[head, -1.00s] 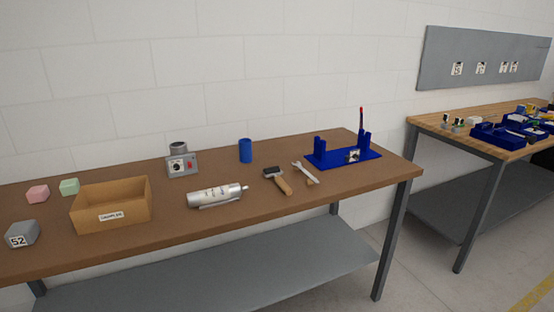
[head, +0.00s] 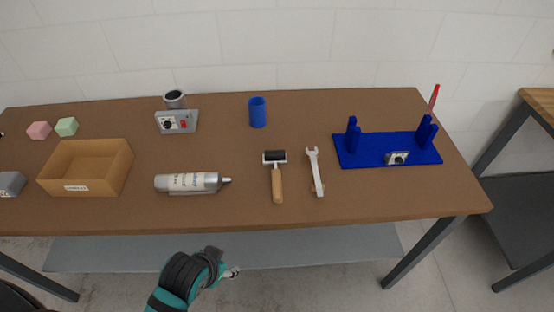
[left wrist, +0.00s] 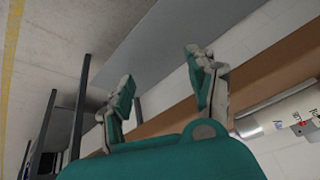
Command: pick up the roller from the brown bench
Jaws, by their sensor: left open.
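The roller (head: 277,188) lies on the brown bench (head: 230,212), right of centre in the head view. It has a black head towards the wall and a wooden handle towards the front edge. My left gripper (head: 232,272) is low in the head view, in front of the bench and apart from the roller. In the left wrist view its two fingers (left wrist: 162,88) are spread with nothing between them. The roller cannot be made out in that view. My right gripper is not in view.
A silver tube (head: 188,183) lies left of the roller and a wrench (head: 316,174) close on its right. A blue stand (head: 370,150), a blue cup (head: 258,112), a grey device (head: 178,122) and a cardboard box (head: 112,178) are also on the bench. Bare bench lies before the roller.

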